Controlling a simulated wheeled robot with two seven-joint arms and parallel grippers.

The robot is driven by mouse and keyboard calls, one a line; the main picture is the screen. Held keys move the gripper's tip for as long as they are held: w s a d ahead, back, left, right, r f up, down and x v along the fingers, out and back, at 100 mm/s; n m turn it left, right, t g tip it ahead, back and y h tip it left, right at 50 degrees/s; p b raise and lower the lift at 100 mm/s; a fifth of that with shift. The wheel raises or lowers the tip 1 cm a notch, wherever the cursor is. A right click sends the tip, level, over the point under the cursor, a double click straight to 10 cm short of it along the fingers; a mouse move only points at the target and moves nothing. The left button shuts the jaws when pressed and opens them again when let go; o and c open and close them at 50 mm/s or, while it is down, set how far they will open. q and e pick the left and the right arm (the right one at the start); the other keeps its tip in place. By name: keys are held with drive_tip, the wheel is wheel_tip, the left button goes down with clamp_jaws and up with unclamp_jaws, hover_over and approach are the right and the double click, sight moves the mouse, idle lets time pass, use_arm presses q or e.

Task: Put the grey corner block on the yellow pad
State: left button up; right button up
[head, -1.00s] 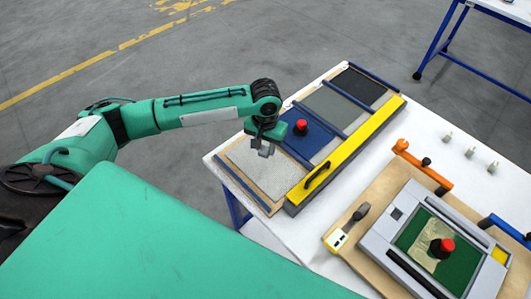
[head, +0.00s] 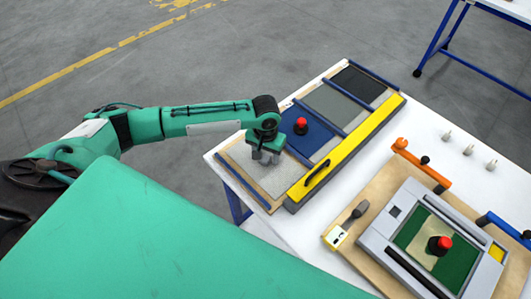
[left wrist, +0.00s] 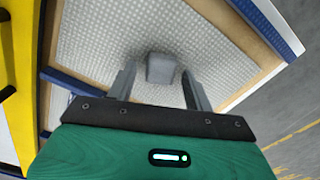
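The grey corner block (left wrist: 161,68) sits on the light grey textured panel (left wrist: 215,38) in the left wrist view. My left gripper (head: 265,158) points down over that panel (head: 285,180) in the head view. In the left wrist view its two fingers stand apart on either side of the block, with visible gaps. The block cannot be made out in the head view, where the gripper covers that spot. My right gripper is not in view.
A long yellow bar with a black handle (head: 345,152) borders the panels. Red knobs stand on the blue panel (head: 301,126) and the fixture (head: 440,245). An orange clamp (head: 422,166) and several small pegs (head: 469,150) are on the white table. Blue strips divide the panels.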

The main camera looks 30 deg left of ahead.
use_arm(q)
drive_tip(key=shift+r, duration=0.1)
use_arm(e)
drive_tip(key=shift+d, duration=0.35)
